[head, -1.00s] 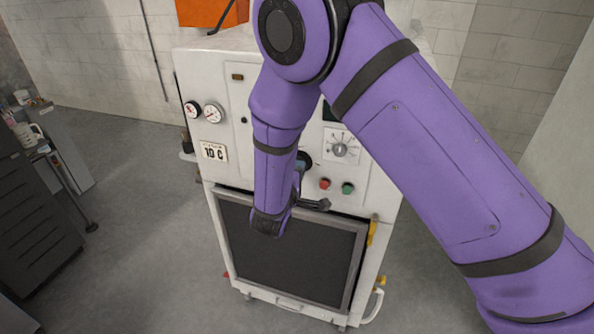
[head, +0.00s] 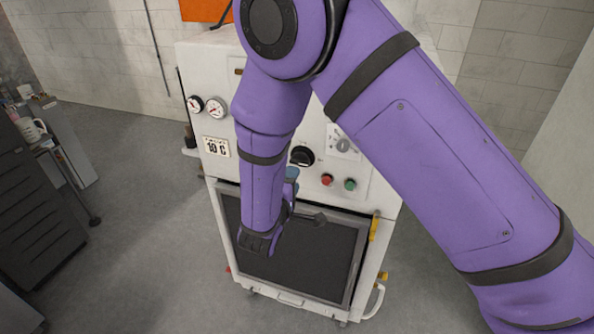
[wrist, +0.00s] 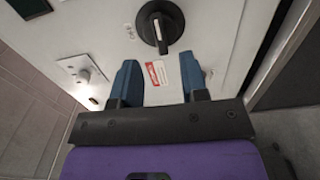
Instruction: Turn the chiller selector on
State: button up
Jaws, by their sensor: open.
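A black rotary knob with a bar handle (head: 302,155) sits on the white machine's front panel; I take it for the chiller selector, though no readable name shows. In the wrist view the knob (wrist: 161,27) lies just beyond the fingertips, its bar close to upright in the picture. My gripper (wrist: 158,62) is open, its two blue fingers apart with nothing between them. A small red and white label shows between the fingers. In the head view my gripper (head: 292,178) is mostly behind my purple wrist, just below the knob and apart from it.
A red button (head: 327,179) and a green button (head: 350,184) sit right of the knob. A silver dial (head: 343,145) is above them, partly covered by my arm. Two gauges (head: 206,106) are at left.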

jog(key=shift+v, duration=2.3)
jog(key=s+d+r+m+g+h, duration=0.25)
jog(key=d+r+m+g, duration=0.3)
jog(key=d+r, duration=0.55)
jog(key=s+d+r+m+g+h, duration=0.1)
jog(key=d+r+m+g+h, duration=0.45)
jog(key=d, duration=0.85)
jog(key=s+d+r+m+y, duration=0.1)
jog(key=s+d+r+y, duration=0.3)
jog(key=s, duration=0.5)
jog(key=s+d+r+m+y, duration=0.1)
jog(key=s+d+r+y, duration=0.2)
jog(key=s+r+y, duration=0.5)
jog(key=shift+s+d+r+m+g+y, duration=0.15)
jog(key=shift+s+d+m+g+y, duration=0.2)
jog(key=shift+s+y, duration=0.8)
